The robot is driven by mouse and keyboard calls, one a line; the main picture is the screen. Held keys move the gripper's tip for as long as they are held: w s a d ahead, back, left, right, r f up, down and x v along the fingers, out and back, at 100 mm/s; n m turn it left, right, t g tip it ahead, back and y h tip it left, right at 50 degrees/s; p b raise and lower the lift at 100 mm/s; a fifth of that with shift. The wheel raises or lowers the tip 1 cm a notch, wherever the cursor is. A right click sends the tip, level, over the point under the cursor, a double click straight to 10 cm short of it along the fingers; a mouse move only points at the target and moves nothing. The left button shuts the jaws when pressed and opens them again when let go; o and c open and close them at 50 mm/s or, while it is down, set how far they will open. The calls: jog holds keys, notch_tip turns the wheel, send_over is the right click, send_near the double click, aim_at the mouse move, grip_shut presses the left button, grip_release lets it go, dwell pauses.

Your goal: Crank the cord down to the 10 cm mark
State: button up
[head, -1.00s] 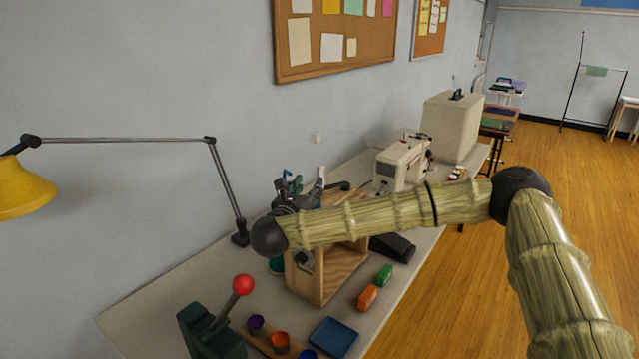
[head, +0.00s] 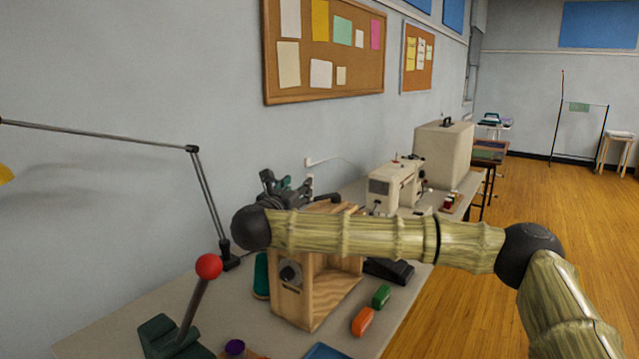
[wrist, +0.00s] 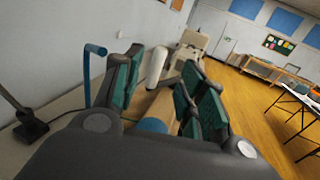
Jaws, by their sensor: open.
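My gripper (head: 287,188) is above the box, partly hidden behind my arm. In the wrist view my gripper (wrist: 160,75) is open, its teal-padded fingers apart. A pale upright cylinder (wrist: 156,66) shows between the fingers; I cannot tell whether it is touched. A bent blue rod (wrist: 88,75) stands left of the fingers, and a rounded blue part (wrist: 152,125) shows low between them. The cord and the 10 cm mark cannot be made out.
A red-knobbed lever (head: 208,267) stands at the front left. A black pedal (head: 388,270) and a sewing machine (head: 393,188) are farther back. A lamp arm (head: 207,200) rises by the wall.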

jog(key=p+x, duration=0.1)
jog(key=x, duration=0.9)
jog(key=shift+d+p, duration=0.1)
jog(key=shift+p, duration=0.2)
grip_shut()
